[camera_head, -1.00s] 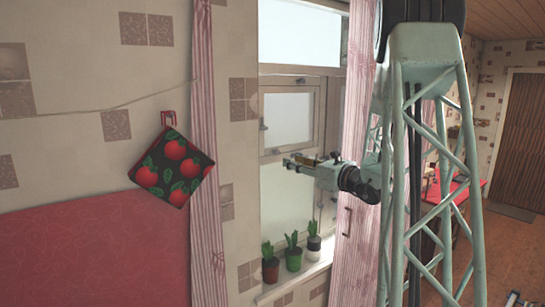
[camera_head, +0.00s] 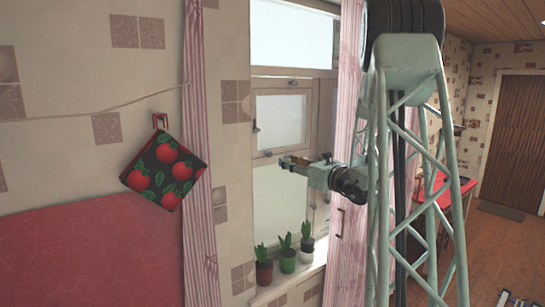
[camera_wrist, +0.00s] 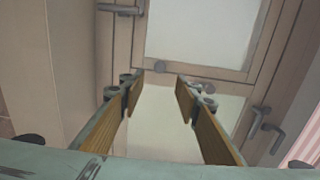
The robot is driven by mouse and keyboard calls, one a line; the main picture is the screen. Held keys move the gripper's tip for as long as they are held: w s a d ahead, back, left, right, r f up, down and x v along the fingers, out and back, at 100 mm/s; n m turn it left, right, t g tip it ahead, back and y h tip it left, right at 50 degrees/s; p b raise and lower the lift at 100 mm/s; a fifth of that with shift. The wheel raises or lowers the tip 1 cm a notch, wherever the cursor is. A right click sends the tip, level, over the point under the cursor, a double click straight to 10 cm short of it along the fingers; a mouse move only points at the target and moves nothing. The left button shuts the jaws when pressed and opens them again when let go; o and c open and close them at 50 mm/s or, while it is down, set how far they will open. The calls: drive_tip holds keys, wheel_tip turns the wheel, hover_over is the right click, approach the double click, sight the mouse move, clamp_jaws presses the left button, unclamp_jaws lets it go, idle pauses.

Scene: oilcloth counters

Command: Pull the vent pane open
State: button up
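The vent pane (camera_head: 283,122) is a small framed pane of pale glass in the upper part of the window. It looks shut in its frame. A dark handle (camera_head: 256,127) sits at its left side, and a small knob (camera_head: 268,153) is on its lower rail. In the wrist view, the pane (camera_wrist: 200,28) fills the top, with the handle (camera_wrist: 120,9) at upper left and the knob (camera_wrist: 159,67) on the lower rail. My gripper (camera_head: 285,161) is in front of the window just below the pane. In the wrist view, its fingers (camera_wrist: 158,84) are apart and empty, below the knob.
Several potted plants (camera_head: 287,259) stand on the windowsill below. Pink striped curtains (camera_head: 200,150) hang at both sides of the window. Another handle (camera_wrist: 258,120) is on the window frame at right in the wrist view. A potholder (camera_head: 165,170) hangs on the left wall.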

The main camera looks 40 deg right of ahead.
sight(270, 154)
drive_tip(key=w, duration=0.4)
drive_tip(key=w+p, duration=0.1)
drive_tip(key=w, duration=0.2)
drive_tip(key=w+d+p, duration=0.1)
drive_tip(key=w, duration=0.3)
drive_tip(key=shift+w, duration=0.35)
clamp_jaws()
